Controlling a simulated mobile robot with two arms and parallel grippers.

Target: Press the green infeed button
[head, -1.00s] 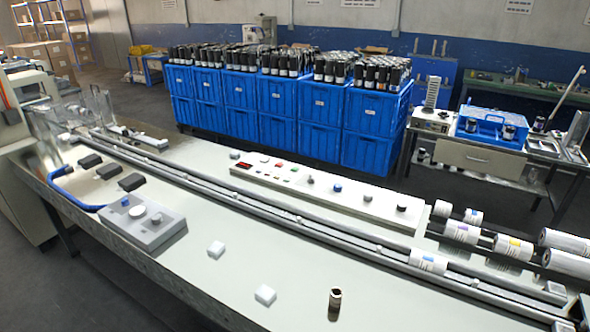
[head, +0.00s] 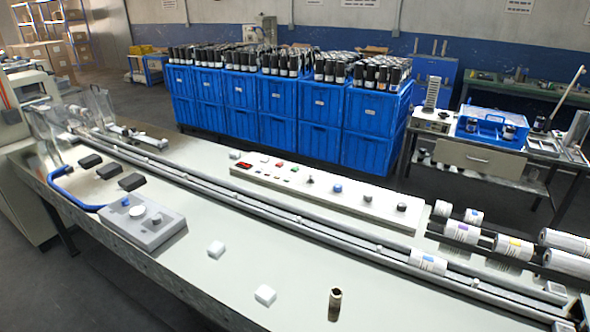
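The long white control panel (head: 345,201) lies on the machine table behind the rails. It carries a row of small controls. A red button (head: 279,163) sits toward its left part, and a small dark-green control (head: 295,167), likely the green infeed button, sits just right of it. It is too small to read a label or tell whether it is pressed. A blue knob (head: 337,188) and a dark knob (head: 401,207) are farther right. Neither of my grippers shows in the head view, and nothing touches the panel.
Long metal rails (head: 250,206) run across the table (head: 200,285) in front of the panel. Labelled rolls (head: 462,232) lie at the right. A grey box with knobs (head: 150,234), white blocks (head: 265,295) and a small brown cylinder (head: 335,298) stand in front. Blue crates (head: 320,145) stand behind.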

